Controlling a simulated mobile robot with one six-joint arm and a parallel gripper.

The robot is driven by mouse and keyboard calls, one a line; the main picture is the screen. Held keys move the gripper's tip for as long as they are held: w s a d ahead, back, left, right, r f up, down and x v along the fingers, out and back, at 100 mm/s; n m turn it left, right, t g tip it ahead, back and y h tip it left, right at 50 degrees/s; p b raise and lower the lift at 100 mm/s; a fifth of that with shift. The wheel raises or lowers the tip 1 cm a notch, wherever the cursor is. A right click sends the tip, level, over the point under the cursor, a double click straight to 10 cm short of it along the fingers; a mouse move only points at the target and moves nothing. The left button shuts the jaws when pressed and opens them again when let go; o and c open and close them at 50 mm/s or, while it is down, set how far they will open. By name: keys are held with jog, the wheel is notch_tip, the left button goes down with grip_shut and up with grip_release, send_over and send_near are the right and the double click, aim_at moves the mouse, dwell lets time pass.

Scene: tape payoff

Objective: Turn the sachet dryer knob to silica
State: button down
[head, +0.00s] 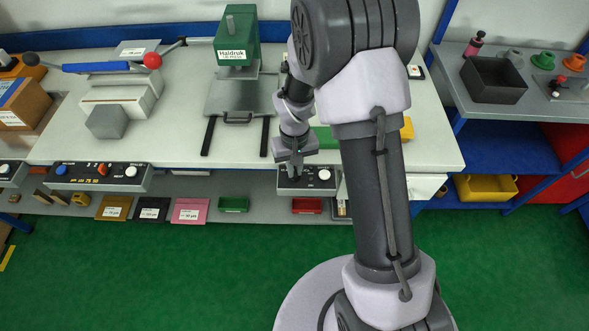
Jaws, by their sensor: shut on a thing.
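My gripper (295,168) points down at the left part of a small dark control panel (309,187) on the front edge of the bench. Its fingers are shut on a knob there, which they mostly hide. A round white button (324,174) sits on the same panel to the right of the fingers. The panel's lettering is too small to read, so I cannot tell which setting the knob points to.
A wider control panel (100,184) with blue, red and white controls is at the left. A green Haldruk press (238,40) stands behind my gripper. A red bin (307,205) and a green bin (233,204) sit on the lower shelf. The green floor in front is clear.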

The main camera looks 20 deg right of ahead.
jog(key=m+b, duration=0.2)
jog(key=m, duration=0.4)
jog(key=shift+f, duration=0.1)
jog(key=m+b, duration=0.2)
jog(key=m, duration=0.4)
dwell(0.4)
jog(key=c, duration=1.5)
grip_release()
notch_tip(320, 180, up, 18)
jog(key=p, duration=0.6)
jog(key=shift+f, duration=0.2)
